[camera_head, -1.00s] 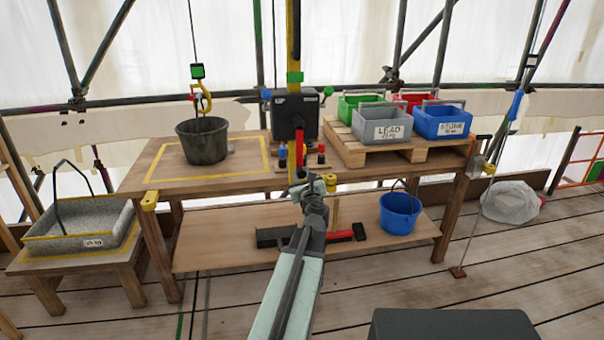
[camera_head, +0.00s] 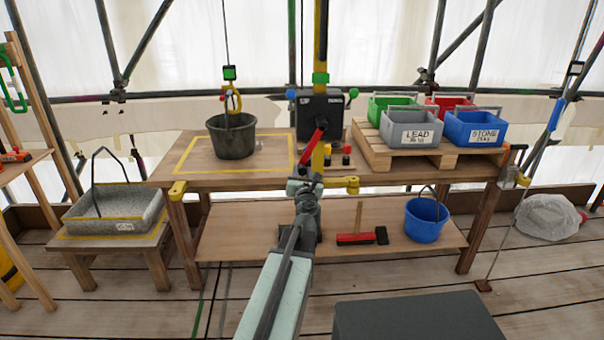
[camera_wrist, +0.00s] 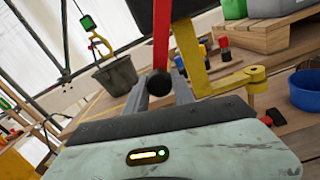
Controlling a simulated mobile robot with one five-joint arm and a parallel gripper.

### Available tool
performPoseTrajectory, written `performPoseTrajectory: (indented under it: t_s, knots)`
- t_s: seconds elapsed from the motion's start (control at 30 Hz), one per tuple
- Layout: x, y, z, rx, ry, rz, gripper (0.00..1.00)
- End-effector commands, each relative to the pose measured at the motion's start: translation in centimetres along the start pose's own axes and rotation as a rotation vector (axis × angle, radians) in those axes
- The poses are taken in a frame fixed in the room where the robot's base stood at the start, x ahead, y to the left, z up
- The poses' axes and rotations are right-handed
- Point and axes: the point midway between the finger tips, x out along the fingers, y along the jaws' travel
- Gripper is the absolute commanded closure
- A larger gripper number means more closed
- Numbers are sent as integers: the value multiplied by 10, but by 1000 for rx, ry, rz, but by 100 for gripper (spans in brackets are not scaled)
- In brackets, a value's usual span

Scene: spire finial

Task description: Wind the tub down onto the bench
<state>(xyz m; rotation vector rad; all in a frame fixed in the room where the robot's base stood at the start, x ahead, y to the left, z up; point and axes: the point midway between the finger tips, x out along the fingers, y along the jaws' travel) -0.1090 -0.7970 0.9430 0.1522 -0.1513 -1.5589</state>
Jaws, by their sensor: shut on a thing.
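The dark tub (camera_head: 232,137) hangs upright from a yellow hook (camera_head: 233,103) on a cable, over a yellow-outlined square on the bench (camera_head: 165,173). Whether its base touches the bench, I cannot tell. The tub also shows at the upper left of the wrist view (camera_wrist: 117,76). A black winch box (camera_head: 318,108) stands behind the bench's middle. Its red lever (camera_head: 314,138), with a black ball end (camera_wrist: 160,83), slants down to the left in the head view. My gripper (camera_wrist: 161,86) is shut on the lever's ball end; the grip is partly hidden in the head view.
A pallet (camera_head: 392,156) with several crates stands on the bench's right. A yellow bracket (camera_head: 343,183) juts from the bench front close to my gripper. A stone trough (camera_head: 115,212) sits at left.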

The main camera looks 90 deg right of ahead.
Motion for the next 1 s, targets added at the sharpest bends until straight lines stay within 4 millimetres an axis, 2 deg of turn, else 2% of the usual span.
performPoseTrajectory:
  t_s: [0.2, 0.23, 0.3, 0.67, 0.9, 1.0]
  knots:
    - [1, -8, 2, 0, -2, -10, 100]
    - [1, -9, 2, -1, -2, -11, 65]
    - [1, -11, 2, -1, -3, -13, 48]
    - [-2, -12, 2, -1, -3, -15, 48]
    - [-30, -5, 1, -1, -2, -9, 48]
    - [-34, -6, 1, -1, -2, -9, 48]
